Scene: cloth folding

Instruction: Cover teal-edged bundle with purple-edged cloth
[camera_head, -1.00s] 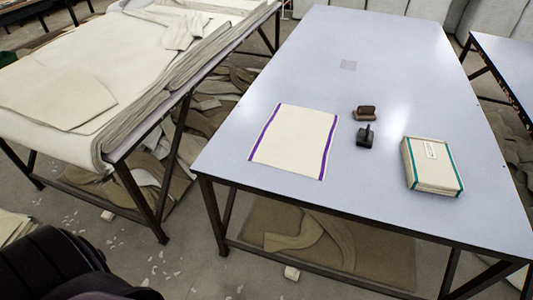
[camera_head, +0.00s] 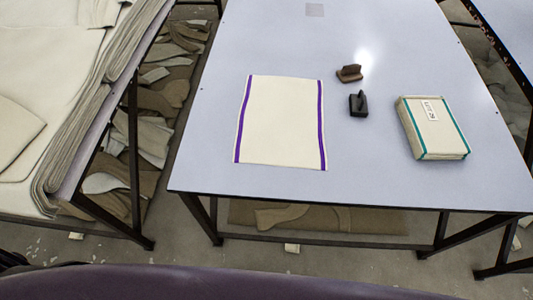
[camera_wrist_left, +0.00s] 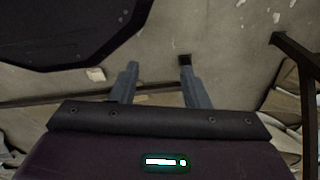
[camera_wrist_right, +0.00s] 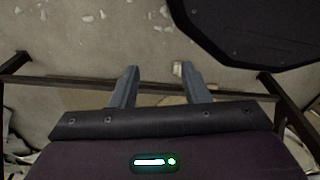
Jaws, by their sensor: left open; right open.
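The purple-edged cloth (camera_head: 281,122) lies flat on the table, cream with a purple stripe along its left and right sides. The teal-edged bundle (camera_head: 432,128) is a thick cream stack with teal edges and a small white label on top, resting to the right of the cloth and apart from it. My left gripper (camera_wrist_left: 158,78) is open and empty in the left wrist view, with the floor beyond it. My right gripper (camera_wrist_right: 155,80) is open and empty in the right wrist view, also over the floor. Neither gripper shows in the head view.
The grey-blue table (camera_head: 265,40) has a brown block (camera_head: 349,73) and a black handled tool (camera_head: 358,103) between cloth and bundle. Another table (camera_head: 108,100) with layered cream fabric stands left. Table space around the cloth is clear.

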